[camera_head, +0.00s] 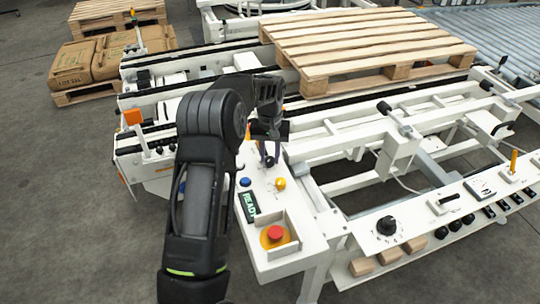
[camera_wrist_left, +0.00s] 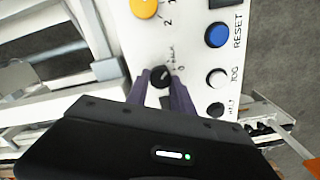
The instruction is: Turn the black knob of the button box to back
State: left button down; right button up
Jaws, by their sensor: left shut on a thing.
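The button box (camera_head: 262,190) is a white panel with a black knob (camera_head: 269,161) at its far end. The knob also shows in the left wrist view (camera_wrist_left: 161,75), beside small printed marks that are hard to read. My left gripper (camera_head: 266,148) reaches down over the knob. Its two purple-grey fingers stand one on each side of the knob and are shut on it. The fingers and the gripper body hide part of the knob and the panel behind it. My right gripper is not in view.
The box carries a blue button (camera_head: 245,182), a yellow button (camera_head: 280,184), a READY display (camera_head: 248,207) and a red emergency stop (camera_head: 275,233). A white JOG button (camera_wrist_left: 217,77) is near the knob. A wooden pallet (camera_head: 365,42) lies on the conveyor behind.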

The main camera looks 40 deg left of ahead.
aim_at(270, 158)
pick_arm(q)
jog(key=c, duration=1.1)
grip_release()
jog(key=shift+r, duration=0.15)
notch_tip(270, 158, up, 8)
jog(key=shift+f+b, duration=0.2)
jog(key=shift+b, duration=0.15)
